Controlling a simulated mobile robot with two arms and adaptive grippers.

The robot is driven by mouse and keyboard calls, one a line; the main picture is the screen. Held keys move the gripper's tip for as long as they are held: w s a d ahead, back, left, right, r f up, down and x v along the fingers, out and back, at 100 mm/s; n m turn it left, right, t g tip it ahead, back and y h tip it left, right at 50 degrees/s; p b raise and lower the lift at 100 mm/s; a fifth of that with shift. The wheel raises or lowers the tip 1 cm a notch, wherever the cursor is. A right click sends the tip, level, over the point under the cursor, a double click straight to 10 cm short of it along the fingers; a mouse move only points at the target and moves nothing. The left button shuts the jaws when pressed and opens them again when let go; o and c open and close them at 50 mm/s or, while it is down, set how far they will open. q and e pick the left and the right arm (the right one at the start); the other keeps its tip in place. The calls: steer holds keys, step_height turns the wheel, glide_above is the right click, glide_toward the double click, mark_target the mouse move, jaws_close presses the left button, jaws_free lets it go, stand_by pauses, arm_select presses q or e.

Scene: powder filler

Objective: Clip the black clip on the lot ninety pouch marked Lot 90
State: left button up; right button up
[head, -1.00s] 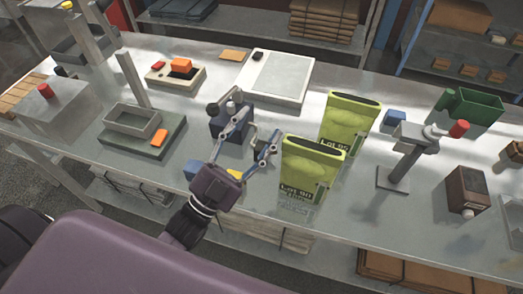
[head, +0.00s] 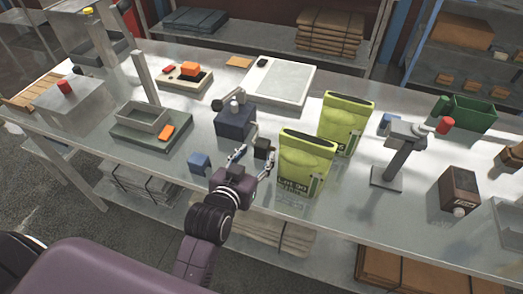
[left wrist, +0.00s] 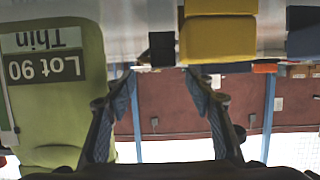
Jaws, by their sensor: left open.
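The black clip (head: 263,147) is a small dark block on the table, left of the front green pouch. It also shows in the left wrist view (left wrist: 162,48), beside a yellow block (left wrist: 218,38). The front pouch marked Lot 90 (head: 305,165) stands upright; its label (left wrist: 45,55) shows upside down in the left wrist view. My left gripper (head: 256,154) is open, its fingertips near the black clip. In the left wrist view the clip lies ahead, between the finger directions, with nothing held. My right gripper is not in view.
A second green pouch (head: 346,125) stands behind the first, its label partly hidden. A blue block (head: 200,163) lies left of my gripper. A dark blue device (head: 235,119) stands just behind. A metal stand (head: 388,177) is to the right of the pouches.

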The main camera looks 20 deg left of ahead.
mark_target(260, 148)
arm_select(q)
steer(key=p+x, duration=0.1)
steer(key=x, duration=0.2)
steer(key=p+x, duration=0.1)
steer(key=x, duration=0.3)
steer(key=shift+a+f, duration=0.1)
steer(key=shift+a, duration=0.15)
steer(key=shift+w+f, duration=0.15)
steer(key=shift+w, duration=0.2)
steer(key=c, duration=1.2)
